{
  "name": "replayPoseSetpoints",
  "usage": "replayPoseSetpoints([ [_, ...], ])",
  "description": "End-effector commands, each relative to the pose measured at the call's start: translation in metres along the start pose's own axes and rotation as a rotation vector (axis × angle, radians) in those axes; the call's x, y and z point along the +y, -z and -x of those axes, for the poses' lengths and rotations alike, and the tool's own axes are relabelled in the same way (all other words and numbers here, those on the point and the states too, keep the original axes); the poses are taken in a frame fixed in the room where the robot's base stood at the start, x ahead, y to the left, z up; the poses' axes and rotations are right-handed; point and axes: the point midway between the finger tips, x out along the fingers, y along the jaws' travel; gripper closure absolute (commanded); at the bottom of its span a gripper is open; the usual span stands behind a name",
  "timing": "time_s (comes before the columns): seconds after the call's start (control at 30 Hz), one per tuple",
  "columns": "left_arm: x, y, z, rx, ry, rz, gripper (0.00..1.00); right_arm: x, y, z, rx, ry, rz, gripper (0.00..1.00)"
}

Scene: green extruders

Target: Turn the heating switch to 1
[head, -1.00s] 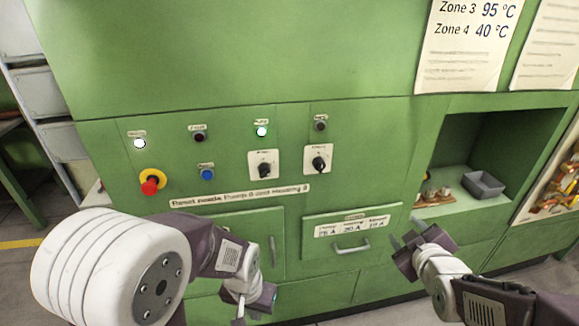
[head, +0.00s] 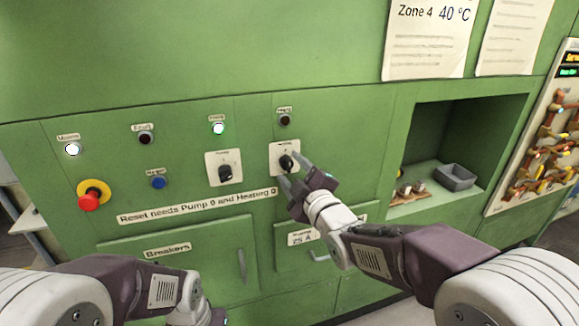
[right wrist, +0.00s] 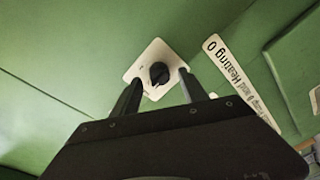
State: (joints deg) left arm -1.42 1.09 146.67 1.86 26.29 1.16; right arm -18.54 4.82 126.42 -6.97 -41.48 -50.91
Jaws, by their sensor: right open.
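The heating switch (head: 287,162) is a black knob on a white square plate, at the right of the panel's two rotary switches. It also shows in the right wrist view (right wrist: 159,74), between and beyond the fingertips. My right gripper (head: 291,168) is open at the switch, its fingers (right wrist: 157,82) on either side of the knob's line. I cannot tell whether they touch it. The knob's setting is too small to read. The pump switch (head: 225,173) is a like knob to the left. My left gripper is out of view; only my left arm shows at the lower left.
A red emergency button (head: 89,201) on yellow and a blue button (head: 158,183) sit left on the green panel. White lamps (head: 73,149) are lit. Drawer and door handles (head: 242,267) stick out below. A recess with a grey tray (head: 455,177) is at the right.

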Motion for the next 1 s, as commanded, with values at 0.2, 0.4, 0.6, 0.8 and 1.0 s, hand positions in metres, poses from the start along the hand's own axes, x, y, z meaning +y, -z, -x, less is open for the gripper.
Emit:
replayPoseSetpoints([
  [0.2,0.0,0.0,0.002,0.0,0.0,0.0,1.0,0.0,0.0,-0.014,-0.001,0.0,-0.001,0.49],
  [0.4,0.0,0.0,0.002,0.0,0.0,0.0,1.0,0.0,-0.001,-0.014,-0.001,0.0,-0.001,0.54],
  [0.6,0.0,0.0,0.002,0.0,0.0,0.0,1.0,0.0,-0.001,-0.014,-0.001,0.0,-0.001,1.0],
  [0.8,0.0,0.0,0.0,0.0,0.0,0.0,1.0,0.0,-0.001,-0.014,0.0,-0.002,-0.013,1.0],
  [1.0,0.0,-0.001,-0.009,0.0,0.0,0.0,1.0,-0.002,-0.002,-0.014,0.005,-0.009,-0.086,1.0],
])
